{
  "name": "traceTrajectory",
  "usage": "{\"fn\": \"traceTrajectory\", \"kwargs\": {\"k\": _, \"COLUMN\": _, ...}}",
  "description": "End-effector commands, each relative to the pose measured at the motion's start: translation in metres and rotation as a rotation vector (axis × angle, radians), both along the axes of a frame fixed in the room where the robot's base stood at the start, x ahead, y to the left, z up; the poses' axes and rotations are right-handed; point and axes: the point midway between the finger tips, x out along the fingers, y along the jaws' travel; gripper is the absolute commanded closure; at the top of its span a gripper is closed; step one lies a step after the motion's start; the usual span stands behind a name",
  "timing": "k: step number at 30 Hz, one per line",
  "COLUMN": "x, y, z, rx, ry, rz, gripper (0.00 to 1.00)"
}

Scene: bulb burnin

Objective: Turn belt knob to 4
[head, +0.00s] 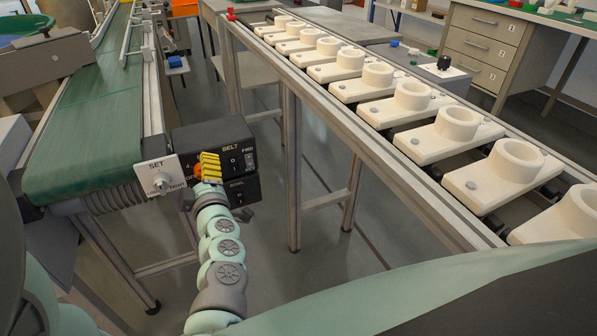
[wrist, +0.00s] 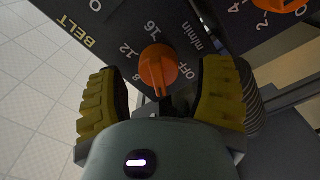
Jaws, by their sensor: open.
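The belt knob (wrist: 158,66) is orange with a raised grip bar, on the black BELT panel (wrist: 100,22). In the wrist view, 8, 12, 16, OFF and m/min show around it. Its bar runs roughly up and down in the picture, its lower end between 8 and OFF; any mark there is hidden, and I cannot tell which end is the pointer. My gripper (wrist: 163,92) is open, with one yellow ribbed finger on each side of the knob and gaps visible beside it. In the head view, my gripper (head: 210,167) is at the black BELT box (head: 222,138), covering most of the knob.
A second orange knob (wrist: 282,4), with 2 and 4 beside it, is close at upper right. A SET plate (head: 158,177) with a small switch is left of the BELT box. The green conveyor (head: 85,125) is behind; a rail of white holders (head: 410,100) runs along the right.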

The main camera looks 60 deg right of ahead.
Motion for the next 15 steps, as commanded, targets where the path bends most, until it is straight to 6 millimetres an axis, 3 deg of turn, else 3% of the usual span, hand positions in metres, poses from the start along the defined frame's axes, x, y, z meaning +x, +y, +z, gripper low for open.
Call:
{"fn": "traceTrajectory", "kwargs": {"k": 8, "x": -0.011, "y": 0.005, "z": -0.001, "rx": 0.0, "ry": 0.002, "rz": -0.003, "gripper": 0.33}}
{"fn": "traceTrajectory", "kwargs": {"k": 15, "x": -0.044, "y": 0.026, "z": -0.001, "rx": 0.0, "ry": 0.002, "rz": -0.003, "gripper": 0.33}}
